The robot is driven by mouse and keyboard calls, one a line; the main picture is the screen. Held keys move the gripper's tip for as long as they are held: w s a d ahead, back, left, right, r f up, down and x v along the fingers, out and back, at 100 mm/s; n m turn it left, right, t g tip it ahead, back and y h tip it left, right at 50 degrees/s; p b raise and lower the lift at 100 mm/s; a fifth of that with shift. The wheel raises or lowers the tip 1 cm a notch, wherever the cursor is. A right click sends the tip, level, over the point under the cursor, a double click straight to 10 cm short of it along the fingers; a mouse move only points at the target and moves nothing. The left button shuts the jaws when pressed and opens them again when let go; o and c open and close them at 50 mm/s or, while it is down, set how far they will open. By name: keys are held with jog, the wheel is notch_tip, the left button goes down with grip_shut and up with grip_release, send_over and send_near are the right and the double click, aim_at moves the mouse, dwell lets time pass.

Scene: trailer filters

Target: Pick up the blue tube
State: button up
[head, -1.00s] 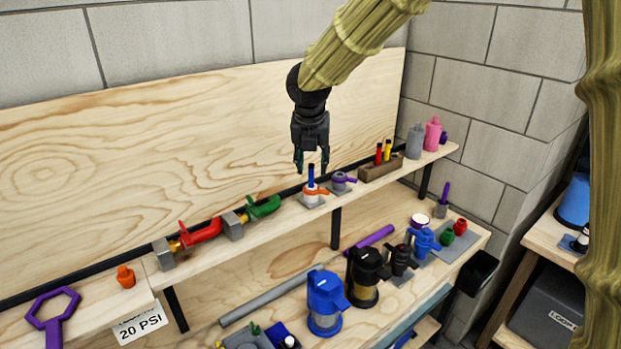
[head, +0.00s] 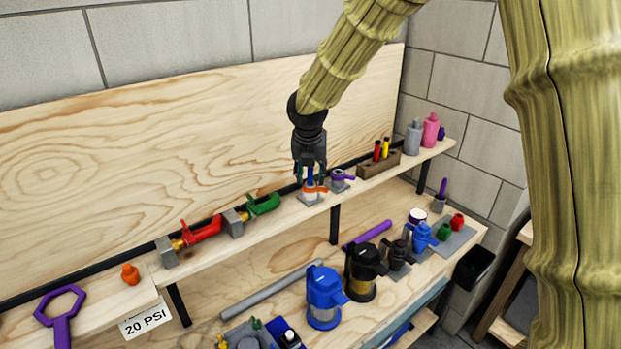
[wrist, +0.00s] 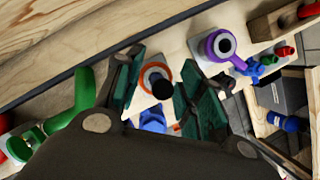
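The blue tube (head: 310,175) with a black top stands upright in a white holder with an orange ring and lever (head: 314,193) on the upper shelf. My gripper (head: 311,183) points down over the tube, its fingers on either side. In the wrist view, the open fingers of my gripper (wrist: 163,90) show a gap around the tube's black end (wrist: 162,89). The orange ring (wrist: 155,74) shows just behind that end. The tube's lower part is hidden in the holder.
A grey holder with a purple lever (head: 340,181) stands close to the right. A green-handled valve (head: 263,204) lies to the left. A wooden block (head: 372,168) with red and yellow tubes is farther right. The wooden back panel (head: 150,140) rises behind.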

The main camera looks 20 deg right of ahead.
jog(key=c, duration=0.8)
jog(key=shift+r, duration=0.15)
